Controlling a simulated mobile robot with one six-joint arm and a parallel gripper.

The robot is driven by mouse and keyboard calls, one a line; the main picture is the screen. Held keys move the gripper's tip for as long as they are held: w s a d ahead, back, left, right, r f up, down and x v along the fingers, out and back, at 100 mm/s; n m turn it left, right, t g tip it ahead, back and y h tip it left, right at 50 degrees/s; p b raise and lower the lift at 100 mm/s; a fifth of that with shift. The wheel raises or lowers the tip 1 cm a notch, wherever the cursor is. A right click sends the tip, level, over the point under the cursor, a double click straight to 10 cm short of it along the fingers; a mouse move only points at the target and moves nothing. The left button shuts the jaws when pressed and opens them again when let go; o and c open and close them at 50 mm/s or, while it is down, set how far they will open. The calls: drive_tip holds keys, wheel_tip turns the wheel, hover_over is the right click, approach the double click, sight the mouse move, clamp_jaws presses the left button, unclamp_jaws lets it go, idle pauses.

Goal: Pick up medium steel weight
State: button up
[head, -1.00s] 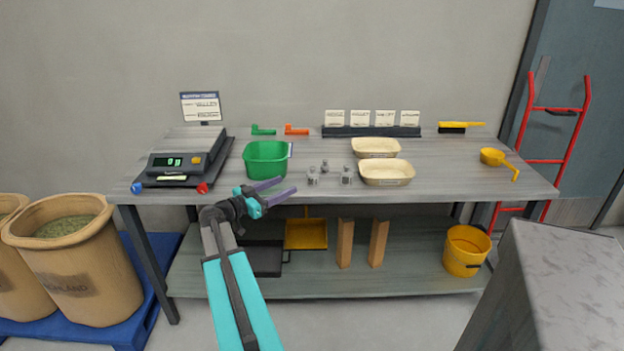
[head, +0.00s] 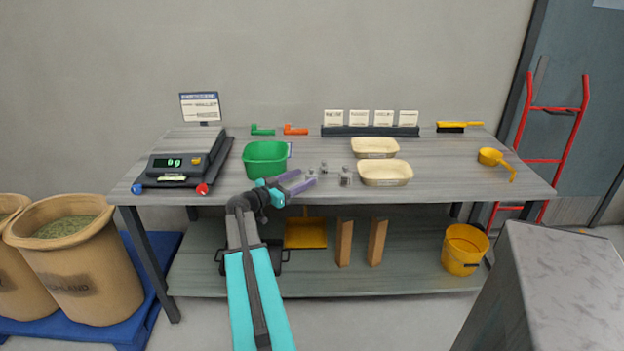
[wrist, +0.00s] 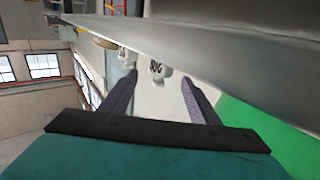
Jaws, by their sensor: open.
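Three small steel weights stand in a cluster on the workbench: a left one (head: 311,172), a back one (head: 323,167) and a right one (head: 346,177). I cannot tell surely which is the medium one. My gripper (head: 307,178) is open and empty at the bench's front, its purple fingers pointing right toward the left weight. In the wrist view, one marked weight (wrist: 159,71) shows beyond and between the open fingertips (wrist: 159,77). A second weight (wrist: 126,56) shows farther left. The left weight is partly hidden by a finger in the head view.
A green bin (head: 266,160) stands just left of the weights. Two cream trays, a back one (head: 375,148) and a front one (head: 386,173), are to the right. A scale (head: 180,165) sits at the left of the workbench (head: 440,180).

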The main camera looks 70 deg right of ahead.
sight(312, 168)
drive_tip(key=shift+f+p+x, duration=0.15)
drive_tip(key=shift+p+x, duration=0.3)
drive_tip(key=shift+x, duration=0.85)
drive_tip(key=shift+f+p+x, duration=0.1)
drive_tip(key=shift+p+x, duration=0.35)
drive_tip(key=shift+x, duration=0.85)
drive_tip(key=shift+c, duration=0.5)
drive_tip(key=c, duration=1.2)
drive_tip(key=shift+r, duration=0.15)
drive_tip(key=shift+r+b, duration=0.35)
drive_tip(key=shift+r, duration=0.4)
drive_tip(key=shift+r+b, duration=0.3)
drive_tip(key=shift+r, duration=0.65)
drive_tip(key=a+b, duration=0.1)
drive_tip(key=a, duration=0.4)
drive_tip(key=s+a+b, duration=0.1)
drive_tip(key=a, duration=0.4)
drive_tip(key=a+r, duration=0.1)
drive_tip(key=a, duration=0.5)
drive_tip(key=shift+s+r+b, duration=0.15)
drive_tip(key=shift+s+b, duration=0.15)
drive_tip(key=shift+b, duration=0.1)
